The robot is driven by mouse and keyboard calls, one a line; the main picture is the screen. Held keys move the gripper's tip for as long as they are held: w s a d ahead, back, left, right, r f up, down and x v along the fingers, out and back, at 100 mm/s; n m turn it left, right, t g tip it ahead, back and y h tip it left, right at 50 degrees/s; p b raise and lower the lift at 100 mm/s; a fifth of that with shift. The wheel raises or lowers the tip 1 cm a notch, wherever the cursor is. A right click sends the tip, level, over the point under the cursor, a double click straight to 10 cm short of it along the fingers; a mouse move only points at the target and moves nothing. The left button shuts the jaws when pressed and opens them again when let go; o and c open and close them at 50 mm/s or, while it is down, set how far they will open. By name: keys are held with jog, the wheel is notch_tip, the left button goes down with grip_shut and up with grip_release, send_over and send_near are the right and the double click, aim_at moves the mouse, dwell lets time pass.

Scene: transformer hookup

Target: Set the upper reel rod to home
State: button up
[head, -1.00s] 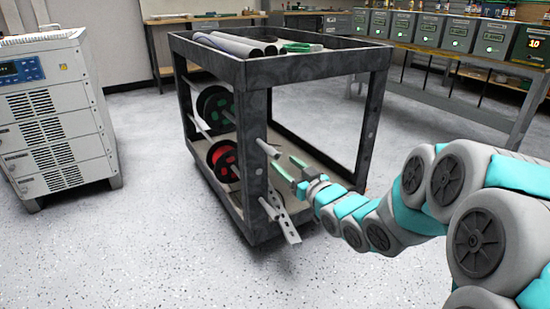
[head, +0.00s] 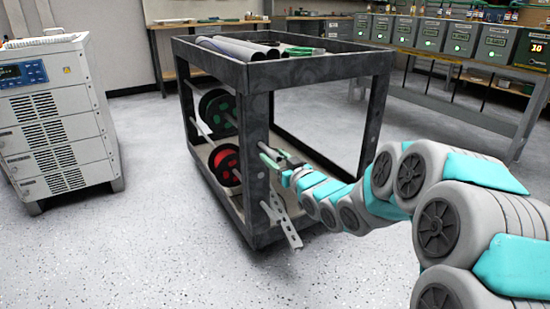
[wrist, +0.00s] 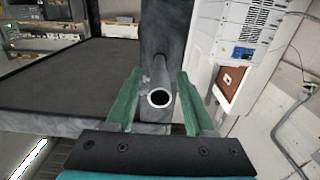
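The upper reel rod (wrist: 160,80) is a grey hollow tube. In the wrist view its open round end points at the camera, between the two green fingers of my gripper (wrist: 157,88). The fingers are apart, with a visible gap on each side of the tube. In the head view my gripper (head: 271,156) is at the near corner post of the dark cart (head: 258,130), at the height where the rod sticks out; the fingers partly hide the rod end there. A black and green reel (head: 217,112) hangs inside the cart, above a red reel (head: 225,164).
A perforated metal strip (head: 287,228) hangs at the lower part of the near post, below my gripper. Grey tubes (head: 238,47) lie on the cart top. A white power cabinet (head: 58,120) stands at left. A bench (head: 460,95) with several grey boxes is at right. The floor in front is clear.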

grip_shut()
dwell(1.2)
